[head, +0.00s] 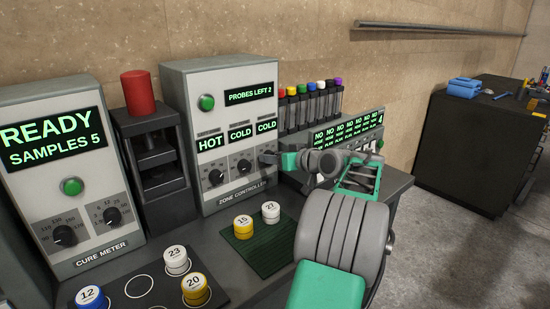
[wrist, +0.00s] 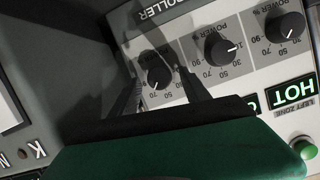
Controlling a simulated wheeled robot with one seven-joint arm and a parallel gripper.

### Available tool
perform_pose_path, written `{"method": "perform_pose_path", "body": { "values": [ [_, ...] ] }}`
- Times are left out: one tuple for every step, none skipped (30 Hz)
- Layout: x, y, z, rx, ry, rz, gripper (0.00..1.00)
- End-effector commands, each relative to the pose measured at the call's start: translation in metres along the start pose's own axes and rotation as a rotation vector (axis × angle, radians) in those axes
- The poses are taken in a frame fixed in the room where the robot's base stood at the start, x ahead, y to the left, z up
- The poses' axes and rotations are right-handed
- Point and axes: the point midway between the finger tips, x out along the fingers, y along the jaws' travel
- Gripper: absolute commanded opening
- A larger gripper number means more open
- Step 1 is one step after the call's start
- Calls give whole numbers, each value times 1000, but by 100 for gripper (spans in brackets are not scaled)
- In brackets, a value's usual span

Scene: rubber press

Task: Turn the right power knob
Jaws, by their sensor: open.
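The zone controller (head: 217,95) is a grey box with three black power knobs in a row under HOT, COLD and COLD displays. The left knob (head: 216,177) and middle knob (head: 244,166) show clearly in the head view; the right one is mostly hidden by my gripper (head: 270,158). The wrist view is upside down, so the right power knob (wrist: 158,77) is the leftmost there. My gripper (wrist: 161,84) is open, its dark fingers on either side of that knob. I cannot tell whether they touch it. The middle knob (wrist: 221,50) is just beside one finger.
The cure meter (head: 60,180) and a press with a red cylinder (head: 138,93) stand left of the controller. Numbered cups sit in front, two on a green mat (head: 275,262). A rack of colored-capped vials (head: 310,103) stands behind my arm.

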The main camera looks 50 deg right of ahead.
Motion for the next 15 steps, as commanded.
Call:
{"method": "perform_pose_path", "body": {
  "values": [
    [-6,1,0,0,1,3,55],
    [-10,2,0,0,1,4,55],
    [-17,2,0,0,2,5,55],
    [-23,1,0,0,2,5,55],
    [-30,2,0,0,2,6,55],
    [-39,2,-1,-1,2,5,55],
    [-45,2,0,0,2,6,55],
    [-51,2,0,0,2,5,55],
    [-58,2,0,0,2,5,55],
    [-63,1,-1,-1,2,5,55],
    [-67,1,0,-1,1,4,55],
    [-71,1,0,0,1,3,55],
    [-73,1,0,0,0,2,55],
    [-75,0,0,0,0,2,55],
    [-76,0,0,0,0,1,55]
  ]
}}
